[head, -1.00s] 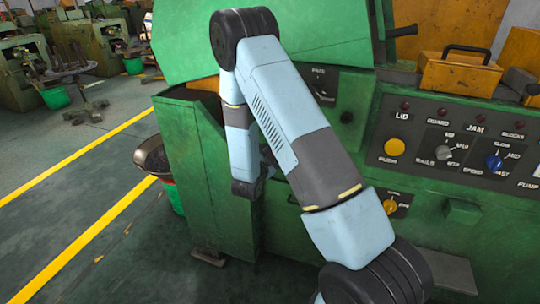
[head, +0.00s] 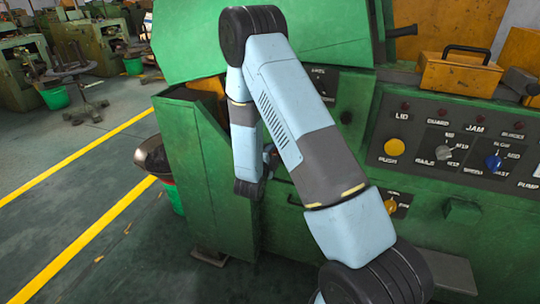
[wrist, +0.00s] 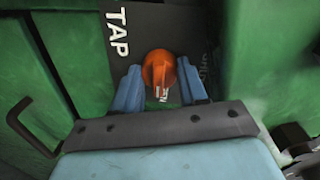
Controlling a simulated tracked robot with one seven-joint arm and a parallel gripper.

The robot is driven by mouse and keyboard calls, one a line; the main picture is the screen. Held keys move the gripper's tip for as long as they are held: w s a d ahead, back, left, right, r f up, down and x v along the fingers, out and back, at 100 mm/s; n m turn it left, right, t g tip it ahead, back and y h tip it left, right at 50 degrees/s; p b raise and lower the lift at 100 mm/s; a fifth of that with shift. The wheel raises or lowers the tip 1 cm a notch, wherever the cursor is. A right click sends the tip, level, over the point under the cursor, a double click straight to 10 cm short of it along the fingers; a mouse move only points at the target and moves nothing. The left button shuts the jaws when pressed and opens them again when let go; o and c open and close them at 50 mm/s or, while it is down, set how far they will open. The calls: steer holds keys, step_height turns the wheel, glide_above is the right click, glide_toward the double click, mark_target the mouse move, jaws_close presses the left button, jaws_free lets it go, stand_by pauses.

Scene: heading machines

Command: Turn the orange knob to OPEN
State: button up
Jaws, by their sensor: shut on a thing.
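In the wrist view the orange knob (wrist: 159,62) sits on a dark plate between the two blue fingers of my gripper (wrist: 160,79). The fingers are closed on the knob, one on each side. Its raised ridge points down in the picture, toward white lettering that is partly covered; only its end, like "EN", shows. Large white letters "TAP" (wrist: 117,33) stand at upper left of the plate. Fainter lettering at the right is too dim to read. In the head view my arm hides the knob and most of my gripper.
Green machine walls (wrist: 255,60) rise close on both sides of the plate. A black handle (wrist: 30,128) stands out at the left. In the head view a control panel (head: 465,135) with a yellow button (head: 394,147) and knobs lies to the right.

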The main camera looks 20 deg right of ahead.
steer(key=shift+f, duration=0.1)
stand_by(0.3)
steer(key=o, duration=1.1)
steer(key=shift+c, duration=0.2)
steer(key=v, duration=1.3)
steer(key=shift+s+a, duration=0.25)
